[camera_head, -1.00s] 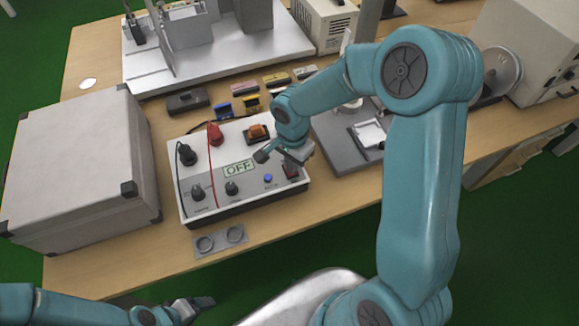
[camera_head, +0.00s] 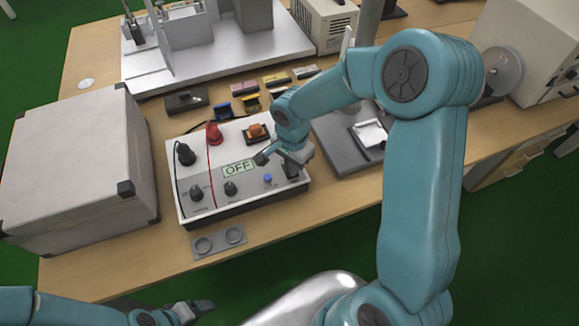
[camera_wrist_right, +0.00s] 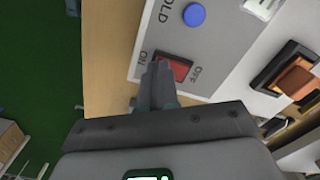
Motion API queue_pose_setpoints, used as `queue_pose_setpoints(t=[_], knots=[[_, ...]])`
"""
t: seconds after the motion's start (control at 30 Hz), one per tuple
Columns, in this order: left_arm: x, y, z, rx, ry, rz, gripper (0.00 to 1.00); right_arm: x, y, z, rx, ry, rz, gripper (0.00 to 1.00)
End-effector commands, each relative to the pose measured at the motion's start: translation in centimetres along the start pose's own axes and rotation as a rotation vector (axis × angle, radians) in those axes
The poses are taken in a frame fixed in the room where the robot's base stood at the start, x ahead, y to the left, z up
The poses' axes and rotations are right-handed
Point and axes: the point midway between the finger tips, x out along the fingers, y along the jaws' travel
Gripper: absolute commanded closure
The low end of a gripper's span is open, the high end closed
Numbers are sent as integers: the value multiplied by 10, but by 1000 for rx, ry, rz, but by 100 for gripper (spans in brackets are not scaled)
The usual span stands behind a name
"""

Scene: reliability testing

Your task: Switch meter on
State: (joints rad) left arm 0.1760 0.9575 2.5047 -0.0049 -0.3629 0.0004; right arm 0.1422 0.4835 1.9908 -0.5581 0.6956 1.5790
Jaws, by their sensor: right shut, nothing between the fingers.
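The meter (camera_head: 205,207) is a white-topped box with knobs, and its display (camera_head: 239,168) reads OFF. In the right wrist view its red rocker switch (camera_wrist_right: 181,69) lies between the labels ON and OFF. My right gripper (camera_head: 292,166) is over the meter's right end. Its fingers are shut and empty, and the tips (camera_wrist_right: 163,68) overlap the ON side of the switch; I cannot tell whether they touch it. They hide part of the switch. My left gripper (camera_head: 196,309) is low in the head view, away from the meter; its jaw state is unclear.
A large grey case (camera_head: 75,165) stands left of the meter. A blue HOLD button (camera_wrist_right: 194,15) and an orange switch (camera_wrist_right: 297,80) are near the rocker. A small grey plate (camera_head: 218,241) lies in front of the meter. A grey device (camera_head: 345,155) stands to the right.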

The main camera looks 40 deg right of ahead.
Motion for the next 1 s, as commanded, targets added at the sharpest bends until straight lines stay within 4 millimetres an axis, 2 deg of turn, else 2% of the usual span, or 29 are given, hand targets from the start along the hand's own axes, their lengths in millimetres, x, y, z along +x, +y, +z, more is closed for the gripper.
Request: queue_pose_setpoints(t=[0.37, 1.0], knots=[[2, -1, 0, 0, 0, 0, 22, 1, 0, 0, 0, 0, 0, 100], [-27, 10, 0, 0, 0, 0, 22, -54, 0, 0, 0, 0, -1, 100]])
